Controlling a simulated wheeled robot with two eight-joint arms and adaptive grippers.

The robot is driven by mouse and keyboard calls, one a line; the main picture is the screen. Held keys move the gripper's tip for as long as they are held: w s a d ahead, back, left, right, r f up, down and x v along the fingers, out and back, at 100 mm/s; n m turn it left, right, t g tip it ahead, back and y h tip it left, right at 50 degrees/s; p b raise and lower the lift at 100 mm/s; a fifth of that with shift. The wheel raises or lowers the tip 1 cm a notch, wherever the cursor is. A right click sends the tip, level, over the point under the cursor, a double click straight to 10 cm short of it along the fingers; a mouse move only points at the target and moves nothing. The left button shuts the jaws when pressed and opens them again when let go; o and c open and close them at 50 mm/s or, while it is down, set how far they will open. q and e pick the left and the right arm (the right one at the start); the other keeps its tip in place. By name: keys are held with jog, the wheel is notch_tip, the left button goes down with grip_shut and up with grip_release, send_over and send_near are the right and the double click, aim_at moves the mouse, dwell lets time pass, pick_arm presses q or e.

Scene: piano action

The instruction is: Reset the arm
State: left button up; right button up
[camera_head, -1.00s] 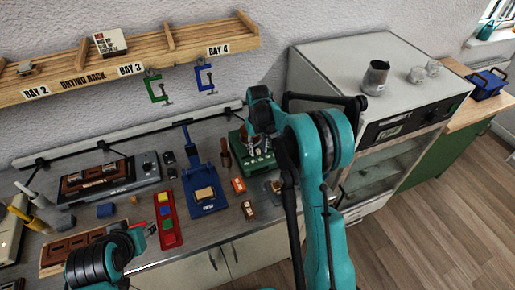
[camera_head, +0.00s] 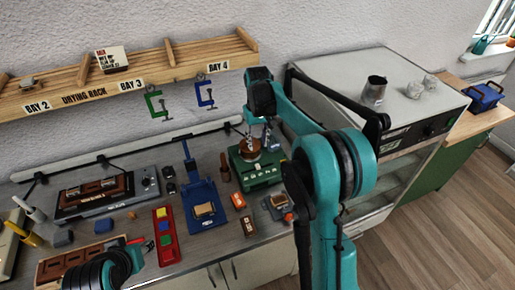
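My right arm reaches in from the lower right and bends down at its dark wrist. Its small grey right gripper (camera_head: 262,136) hangs over the back right of the green machine (camera_head: 262,177), next to a round brown piece (camera_head: 248,152) on top of it. The fingers are too small to tell open from shut. My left arm shows only at the bottom left, as a dark and teal joint. Its gripper end (camera_head: 136,246) is low over the bench front, near the red tray, and its fingers cannot be made out.
A red tray (camera_head: 159,212) with coloured blocks and a blue press (camera_head: 201,225) stand on the bench. A wooden drying rack (camera_head: 100,97) with hanging green and blue clamps is on the wall. A white cabinet (camera_head: 345,65) with a metal jug stands at the right.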

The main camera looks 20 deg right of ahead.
jog(key=shift+r, duration=0.1)
dwell(0.4)
jog(key=s+a+r+t+b, duration=0.3)
jog(key=s, duration=0.9)
jog(key=s+a+f+t+b, duration=0.1)
jog(key=s+f+t, duration=0.1)
jog(key=s, duration=0.5)
jog(key=s+a+f+t+b, duration=0.1)
jog(key=s+f+t+b, duration=0.1)
jog(key=s+f, duration=0.3)
jog(key=s, duration=0.3)
jog(key=shift+a+f, duration=0.3)
jog(key=shift+a, duration=0.05)
dwell(1.2)
